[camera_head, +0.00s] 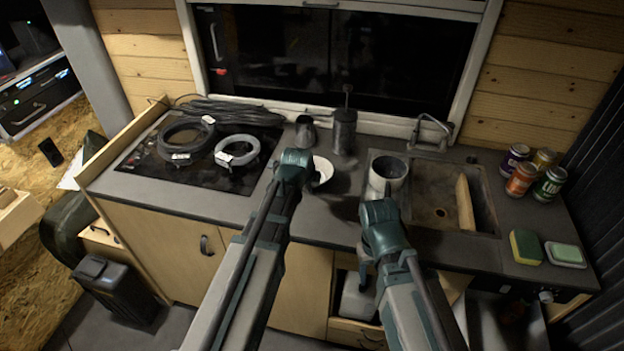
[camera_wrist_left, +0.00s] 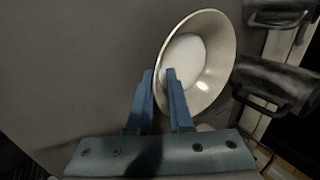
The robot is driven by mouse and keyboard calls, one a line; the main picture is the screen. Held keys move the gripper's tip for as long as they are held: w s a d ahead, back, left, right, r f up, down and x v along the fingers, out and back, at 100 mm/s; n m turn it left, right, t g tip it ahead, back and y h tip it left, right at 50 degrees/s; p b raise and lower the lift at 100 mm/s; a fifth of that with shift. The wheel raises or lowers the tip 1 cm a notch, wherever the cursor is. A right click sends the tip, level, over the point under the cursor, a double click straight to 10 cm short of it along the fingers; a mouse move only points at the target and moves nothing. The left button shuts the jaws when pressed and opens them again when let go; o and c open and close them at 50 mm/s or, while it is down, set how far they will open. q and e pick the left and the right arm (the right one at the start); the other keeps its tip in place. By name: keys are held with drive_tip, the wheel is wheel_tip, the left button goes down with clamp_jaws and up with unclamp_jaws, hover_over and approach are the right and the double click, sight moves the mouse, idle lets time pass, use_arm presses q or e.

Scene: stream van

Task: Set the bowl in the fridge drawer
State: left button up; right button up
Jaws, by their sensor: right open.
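The cream bowl (camera_head: 323,171) sits on the grey counter, left of the sink, partly hidden by my left arm. In the left wrist view the bowl (camera_wrist_left: 213,62) shows from above. My left gripper (camera_wrist_left: 160,73) has its two fingers apart at the bowl's near rim, one outside and one over the inside; contact is unclear. My right gripper (camera_head: 366,262) is open and points down in front of the counter edge, above a pulled-out drawer (camera_head: 358,333). The drawer holds a pale container; my right arm hides part of it.
A dark canister (camera_head: 344,130) and small jug (camera_head: 306,132) stand behind the bowl. Coiled cables (camera_head: 237,150) cover the hob. Several cans (camera_head: 521,179) and a sponge (camera_head: 526,246) are at the right.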

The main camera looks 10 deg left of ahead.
use_arm(q)
clamp_jaws()
idle(1.3)
